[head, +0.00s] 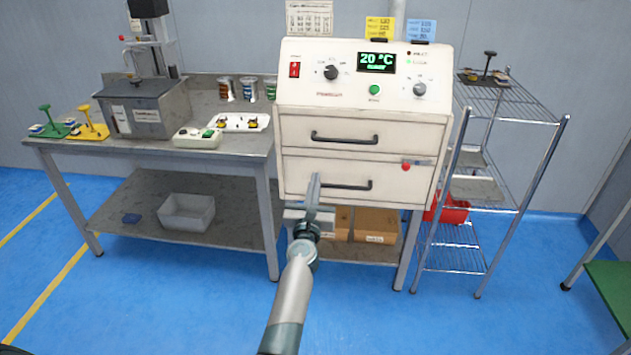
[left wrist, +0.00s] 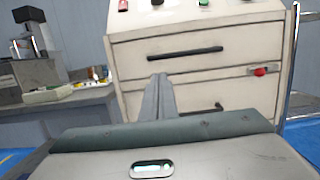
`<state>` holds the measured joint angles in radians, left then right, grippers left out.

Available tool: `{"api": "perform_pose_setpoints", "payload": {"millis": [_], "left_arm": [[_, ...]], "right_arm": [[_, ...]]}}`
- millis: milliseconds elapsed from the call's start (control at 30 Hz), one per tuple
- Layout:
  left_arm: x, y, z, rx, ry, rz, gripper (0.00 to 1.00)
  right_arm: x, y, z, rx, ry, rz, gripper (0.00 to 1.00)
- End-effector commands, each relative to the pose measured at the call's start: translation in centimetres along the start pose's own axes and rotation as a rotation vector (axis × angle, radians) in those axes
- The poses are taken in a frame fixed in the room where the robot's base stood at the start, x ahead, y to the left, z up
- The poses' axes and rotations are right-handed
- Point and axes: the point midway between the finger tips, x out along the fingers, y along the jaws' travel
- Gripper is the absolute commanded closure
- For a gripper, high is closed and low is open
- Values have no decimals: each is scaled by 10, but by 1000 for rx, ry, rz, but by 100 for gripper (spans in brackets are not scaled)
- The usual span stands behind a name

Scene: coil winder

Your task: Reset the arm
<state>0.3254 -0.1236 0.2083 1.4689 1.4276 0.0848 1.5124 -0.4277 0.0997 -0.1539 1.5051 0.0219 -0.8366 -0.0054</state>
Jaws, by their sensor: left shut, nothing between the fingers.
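My left gripper (head: 314,193) is shut and empty, in front of the lower drawer of a white oven-like cabinet (head: 361,81). In the left wrist view my left gripper (left wrist: 159,84) points up toward the same cabinet, with its fingers together. The cabinet has an upper drawer handle (head: 344,138) and a lower drawer handle (head: 350,185), partly covered by the gripper in the left wrist view. Both drawers look closed. The gap between fingertips and cabinet front is hard to judge. My right gripper is not in view.
A grey workbench (head: 230,147) with a machine, green and yellow tools and a control box (head: 196,137) stands left. A wire rack (head: 500,205) with a red bin (head: 455,208) stands right. Cardboard boxes (head: 375,226) lie below the cabinet. The blue floor in front is clear.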

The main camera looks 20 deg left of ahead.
Motion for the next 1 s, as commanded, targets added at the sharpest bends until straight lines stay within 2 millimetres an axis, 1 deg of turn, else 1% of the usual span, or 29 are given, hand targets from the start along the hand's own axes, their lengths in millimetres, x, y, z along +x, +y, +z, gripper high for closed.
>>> {"api": "perform_pose_setpoints", "payload": {"millis": [233,333,467,567,667,700,767,800,867,900,967,1000], "left_arm": [[0,0,-1,3,1,-1,100],[-4,-2,-6,40,9,-11,100],[-18,-11,-28,187,37,-55,100],[-40,-23,-56,385,70,-122,100],[-72,-36,-95,641,103,-221,100],[-87,-41,-112,752,115,-268,100],[-112,-48,-138,920,126,-348,100],[-131,-52,-156,1032,131,-403,100],[-159,-57,-182,1190,132,-490,100],[-178,-60,-199,1292,128,-551,100],[-208,-61,-222,1438,119,-642,100],[-228,-62,-238,1533,107,-706,100]], "right_arm": [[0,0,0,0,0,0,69],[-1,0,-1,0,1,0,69],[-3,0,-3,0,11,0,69],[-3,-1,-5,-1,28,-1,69],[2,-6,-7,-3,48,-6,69],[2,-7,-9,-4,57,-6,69],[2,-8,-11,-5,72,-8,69],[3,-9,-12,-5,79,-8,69],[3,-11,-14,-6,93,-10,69],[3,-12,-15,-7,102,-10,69],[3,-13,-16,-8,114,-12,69],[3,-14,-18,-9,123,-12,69]]}}
